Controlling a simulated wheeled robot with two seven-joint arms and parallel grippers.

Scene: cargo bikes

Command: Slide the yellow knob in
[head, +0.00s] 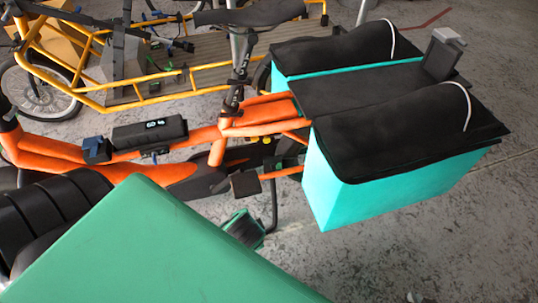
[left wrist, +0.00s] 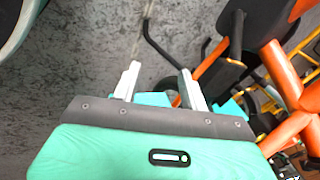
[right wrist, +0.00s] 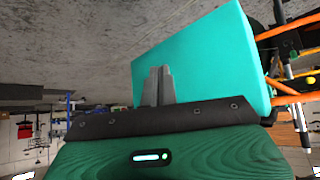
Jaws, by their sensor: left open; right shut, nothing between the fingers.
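A small yellow spot that may be the yellow knob (head: 267,140) shows at the rear of the orange cargo bike (head: 205,150), below the saddle post. It also shows at the right edge of the right wrist view (right wrist: 292,53). My right gripper (right wrist: 158,85) is shut and empty, in front of the turquoise bag and apart from the knob. My left gripper (left wrist: 160,87) is open and empty, with the orange frame and a black pedal beyond it. In the head view, a green part of my own arm covers the lower left.
Turquoise and black bags (head: 400,185) hang at the bike's rear. A black pedal (head: 245,185) and a stand tube (head: 273,205) stick out below the frame. A yellow cargo bike (head: 150,85) stands behind. The concrete floor at lower right is mostly clear.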

